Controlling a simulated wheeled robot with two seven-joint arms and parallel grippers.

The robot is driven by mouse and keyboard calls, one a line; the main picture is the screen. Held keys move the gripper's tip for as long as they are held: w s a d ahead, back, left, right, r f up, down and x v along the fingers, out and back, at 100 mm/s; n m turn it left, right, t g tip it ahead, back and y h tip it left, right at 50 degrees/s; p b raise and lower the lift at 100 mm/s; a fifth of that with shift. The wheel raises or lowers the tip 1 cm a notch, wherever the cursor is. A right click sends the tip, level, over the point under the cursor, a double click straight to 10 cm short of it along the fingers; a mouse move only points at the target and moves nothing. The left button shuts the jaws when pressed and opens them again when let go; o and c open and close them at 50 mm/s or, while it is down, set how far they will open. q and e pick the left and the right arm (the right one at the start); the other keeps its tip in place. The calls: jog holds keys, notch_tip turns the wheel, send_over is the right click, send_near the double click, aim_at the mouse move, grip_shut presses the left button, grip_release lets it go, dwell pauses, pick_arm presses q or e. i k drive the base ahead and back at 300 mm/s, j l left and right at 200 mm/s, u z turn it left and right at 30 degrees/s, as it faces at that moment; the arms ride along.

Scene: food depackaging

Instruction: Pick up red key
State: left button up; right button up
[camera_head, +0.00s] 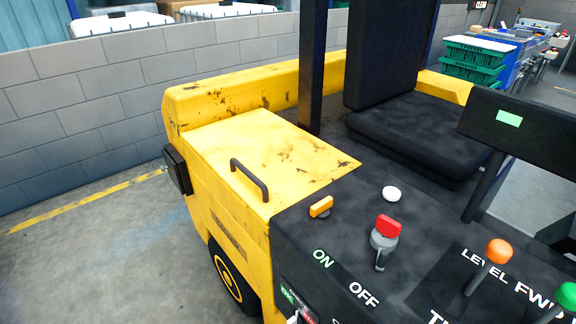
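A red key (388,226) stands upright on top of a grey metal switch (383,243) on the black control panel (345,240) of a yellow vehicle. Nothing covers or touches the key from outside the panel. Neither of my grippers can be made out in the head view.
An orange-yellow knob (321,207) and a white button (391,193) are close to the key. Levers with an orange ball (498,251) and a green ball (567,295) stand to the right. A black handle (249,180) rises from the yellow cover (290,150). The black seat (410,140) is behind.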

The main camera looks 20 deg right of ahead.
aim_at(390, 228)
jog(key=z, duration=1.25)
jog(key=k+j+u, duration=0.15)
jog(key=j, duration=0.2)
